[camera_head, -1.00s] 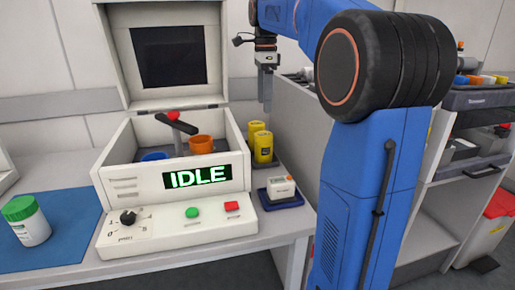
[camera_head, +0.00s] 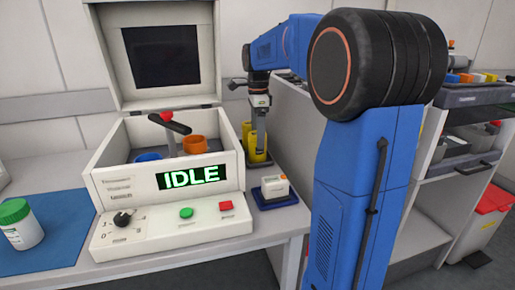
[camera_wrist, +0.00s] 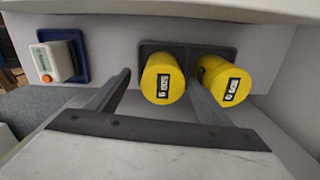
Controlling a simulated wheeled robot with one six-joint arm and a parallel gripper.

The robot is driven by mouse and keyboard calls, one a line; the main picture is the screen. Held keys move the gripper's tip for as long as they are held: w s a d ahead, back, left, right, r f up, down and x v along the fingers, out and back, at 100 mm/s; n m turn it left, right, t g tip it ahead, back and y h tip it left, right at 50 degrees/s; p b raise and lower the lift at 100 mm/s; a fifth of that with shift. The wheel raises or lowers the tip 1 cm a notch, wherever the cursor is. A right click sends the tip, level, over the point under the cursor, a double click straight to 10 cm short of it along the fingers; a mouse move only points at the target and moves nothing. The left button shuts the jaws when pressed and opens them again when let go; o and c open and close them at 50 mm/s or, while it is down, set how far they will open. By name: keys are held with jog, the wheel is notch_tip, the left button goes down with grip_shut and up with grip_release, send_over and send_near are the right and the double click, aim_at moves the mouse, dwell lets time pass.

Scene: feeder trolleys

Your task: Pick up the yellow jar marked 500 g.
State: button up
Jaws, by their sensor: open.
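Two yellow jars stand in a dark tray beside the white machine. In the wrist view the left jar (camera_wrist: 162,80) lies between the finger ends of my gripper (camera_wrist: 160,77), with a gap on both sides. The right jar (camera_wrist: 225,82) is beyond the right finger, which covers its left edge. Both have dark labels with white print, too small to read surely. In the head view my open gripper (camera_head: 258,148) is down at the nearer jar (camera_head: 254,157) and partly hides it; the farther jar (camera_head: 246,132) shows behind.
The tray (camera_wrist: 146,47) holds the jars. A small white device on a blue tray (camera_head: 288,199) is close in front. The white machine (camera_head: 130,210), showing IDLE, stands left of the jars; a grey cabinet side (camera_head: 290,130) is on the right. A green-lidded jar (camera_head: 20,225) is far left.

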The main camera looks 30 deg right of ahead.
notch_tip(320, 180, down, 4)
jog(key=shift+w+d, duration=0.1)
jog(key=shift+w, duration=0.05)
jog(key=c, duration=1.6)
jog(key=shift+r, duration=0.1)
